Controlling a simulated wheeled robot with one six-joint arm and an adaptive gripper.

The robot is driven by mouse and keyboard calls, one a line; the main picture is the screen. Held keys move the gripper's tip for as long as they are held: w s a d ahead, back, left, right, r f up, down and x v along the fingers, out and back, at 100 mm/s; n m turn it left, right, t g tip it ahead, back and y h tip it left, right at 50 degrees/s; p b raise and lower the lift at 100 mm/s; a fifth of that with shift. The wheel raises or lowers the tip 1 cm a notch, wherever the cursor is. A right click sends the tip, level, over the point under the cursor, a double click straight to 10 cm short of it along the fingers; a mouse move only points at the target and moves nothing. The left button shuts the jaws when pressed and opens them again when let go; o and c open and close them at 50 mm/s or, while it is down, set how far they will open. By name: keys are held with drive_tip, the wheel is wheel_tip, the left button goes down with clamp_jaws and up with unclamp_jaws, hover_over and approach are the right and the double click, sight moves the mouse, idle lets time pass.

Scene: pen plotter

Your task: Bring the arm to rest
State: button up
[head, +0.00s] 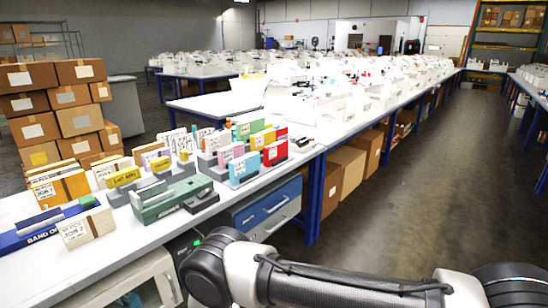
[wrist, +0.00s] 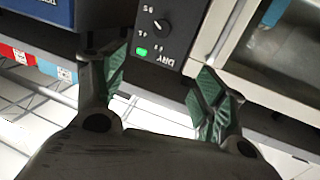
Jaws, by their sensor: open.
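My gripper (wrist: 160,88) is open, and nothing is between its green-padded fingers in the wrist view. Beyond the fingers is a black control panel (wrist: 165,45) with a knob, a lit green button and the word DRY. My arm (head: 340,285) stretches across the bottom right of the head view, in front of the workbench. My gripper itself does not show in the head view.
The workbench (head: 125,235) carries card holders and a green device (head: 170,198). Below it are a windowed cabinet (head: 130,292) and blue-and-grey drawers (head: 265,210). Cardboard boxes (head: 72,98) are stacked at left. The aisle floor (head: 440,170) at right is clear.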

drive_tip(key=s+d+f+n+g+h, duration=0.1)
drive_tip(key=s+d+f+g+h, duration=0.25)
drive_tip(key=f, duration=0.35)
drive_tip(key=s+d+f+g+h, duration=0.2)
drive_tip(key=s+d+f+g, duration=0.1)
drive_tip(key=s+f+g, duration=0.3)
drive_tip(key=d+r+m+g+h, duration=0.1)
drive_tip(key=d+r+g+h, duration=0.1)
drive_tip(key=d+r, duration=0.85)
drive_tip(key=d+r+g+h, duration=0.2)
drive_tip(key=d+r, duration=0.4)
drive_tip(key=r, duration=0.9)
drive_tip(key=d+r+m+g+h, duration=0.1)
drive_tip(key=d+r+g+h, duration=0.15)
drive_tip(key=d+r, duration=0.85)
drive_tip(key=s+d+r+m+t, duration=0.3)
drive_tip(key=s+d+r, duration=0.3)
drive_tip(key=d+r, duration=0.6)
drive_tip(key=s+d+r+m+t+y, duration=0.1)
drive_tip(key=s+d+r+m+t, duration=0.2)
drive_tip(key=s+d+r, duration=0.3)
drive_tip(key=d+r, duration=0.5)
drive_tip(key=r, duration=0.3)
drive_tip(key=shift+d+r, duration=0.25)
drive_tip(key=shift+d, duration=0.15)
